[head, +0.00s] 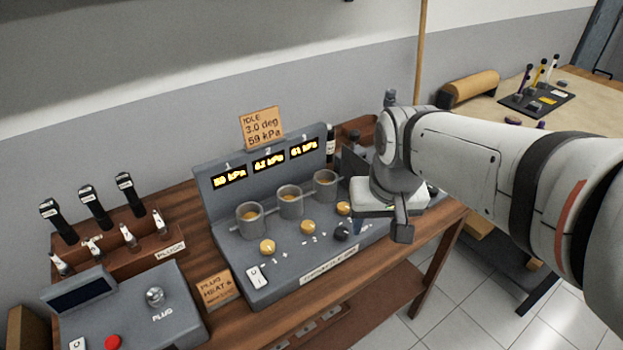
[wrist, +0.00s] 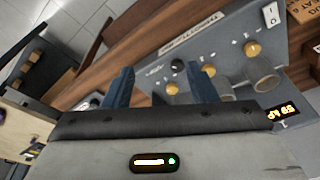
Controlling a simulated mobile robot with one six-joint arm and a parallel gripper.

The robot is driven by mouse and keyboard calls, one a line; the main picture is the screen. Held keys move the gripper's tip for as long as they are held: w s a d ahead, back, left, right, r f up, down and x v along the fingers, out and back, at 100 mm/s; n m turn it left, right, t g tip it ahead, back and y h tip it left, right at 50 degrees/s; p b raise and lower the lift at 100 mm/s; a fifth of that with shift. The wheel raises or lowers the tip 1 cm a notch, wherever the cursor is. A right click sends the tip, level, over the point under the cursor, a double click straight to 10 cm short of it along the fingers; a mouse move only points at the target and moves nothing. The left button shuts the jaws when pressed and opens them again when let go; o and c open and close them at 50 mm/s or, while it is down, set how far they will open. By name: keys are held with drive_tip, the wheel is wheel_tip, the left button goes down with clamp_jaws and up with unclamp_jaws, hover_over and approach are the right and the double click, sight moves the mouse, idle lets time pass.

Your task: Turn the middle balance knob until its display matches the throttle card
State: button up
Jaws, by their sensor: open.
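The middle balance knob (head: 307,226) is the second yellow knob on the sloping grey panel; it also shows in the wrist view (wrist: 208,70). Its display (head: 268,163), marked 2, seems to read 62 kPa. The throttle card (head: 263,128) on top of the panel reads IDLE, 3.0 deg, 59 kPa. My gripper (head: 381,229) is open and empty, above the panel's right end and to the right of the knob. In the wrist view, its two blue fingers (wrist: 158,72) stand apart, with the middle knob beyond the right finger.
Beside it are yellow knob 1 (head: 267,247), yellow knob 3 (head: 343,208) and a black knob (head: 342,231). Grey cups (head: 290,203) stand behind the knobs. A white switch (head: 257,277) is at the panel's left front. A plug tester (head: 120,310) and plug rack stand left.

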drive_tip(key=w+a+f+g+b, duration=0.1)
drive_tip(key=w+a+f, duration=0.1)
drive_tip(key=w+a, duration=0.35)
drive_tip(key=n+g+b, duration=0.1)
drive_tip(key=b, duration=0.1)
hover_over(308, 224)
wheel_tip(308, 224, down, 5)
drive_tip(key=shift+s+f, duration=0.1)
drive_tip(key=shift+f, duration=0.25)
wheel_tip(308, 224, down, 7)
drive_tip(key=shift+f+p, duration=0.2)
drive_tip(key=shift+p, duration=0.1)
drive_tip(key=shift+c, duration=0.4)
drive_tip(key=c, duration=0.9)
